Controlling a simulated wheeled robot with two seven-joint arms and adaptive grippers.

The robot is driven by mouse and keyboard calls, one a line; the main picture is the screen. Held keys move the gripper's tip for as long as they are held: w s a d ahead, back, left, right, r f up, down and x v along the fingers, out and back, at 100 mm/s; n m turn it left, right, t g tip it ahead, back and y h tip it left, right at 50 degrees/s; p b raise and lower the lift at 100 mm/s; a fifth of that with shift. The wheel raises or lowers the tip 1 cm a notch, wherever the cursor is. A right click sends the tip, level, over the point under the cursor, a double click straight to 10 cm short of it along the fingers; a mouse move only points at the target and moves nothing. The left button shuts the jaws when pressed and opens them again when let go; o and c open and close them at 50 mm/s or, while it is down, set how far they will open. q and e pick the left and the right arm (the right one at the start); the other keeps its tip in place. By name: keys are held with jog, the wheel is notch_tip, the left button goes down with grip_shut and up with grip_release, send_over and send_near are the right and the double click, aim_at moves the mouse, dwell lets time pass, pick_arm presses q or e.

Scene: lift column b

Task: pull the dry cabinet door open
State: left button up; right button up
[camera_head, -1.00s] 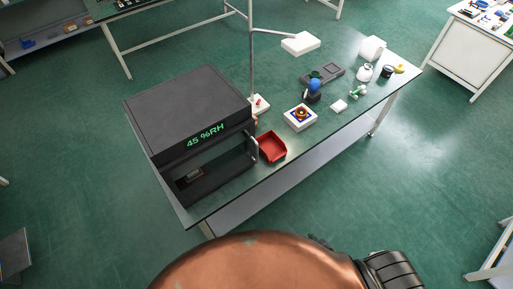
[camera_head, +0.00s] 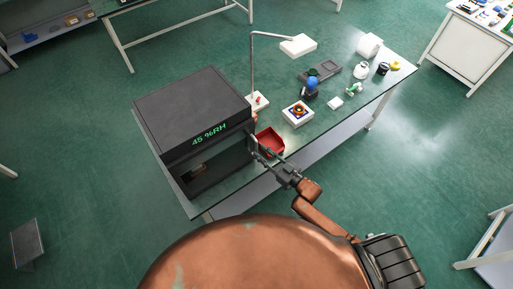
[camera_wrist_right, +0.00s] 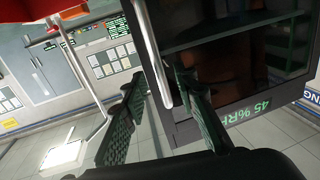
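The dry cabinet (camera_head: 190,115) is a dark grey box at the left end of the table, with a green "45 %RH" display. Its dark glass door (camera_head: 212,165) faces the front and looks shut. The upright pale bar handle (camera_head: 253,145) is at the door's right edge; it shows as a metal bar in the right wrist view (camera_wrist_right: 150,50). My right gripper (camera_head: 262,158) is at the handle. In the right wrist view its fingers (camera_wrist_right: 160,85) are apart, with the bar showing between them; contact cannot be told. My left gripper is not in view.
A red bin (camera_head: 270,141) stands close beside the handle and right gripper. A lamp (camera_head: 297,45), a white box with a round part (camera_head: 298,113) and several small items stand farther right on the table (camera_head: 300,150). The floor in front is clear.

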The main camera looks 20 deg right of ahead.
aim_at(256, 148)
jog(key=shift+x, duration=1.8)
jog(key=shift+c, duration=0.5)
grip_shut()
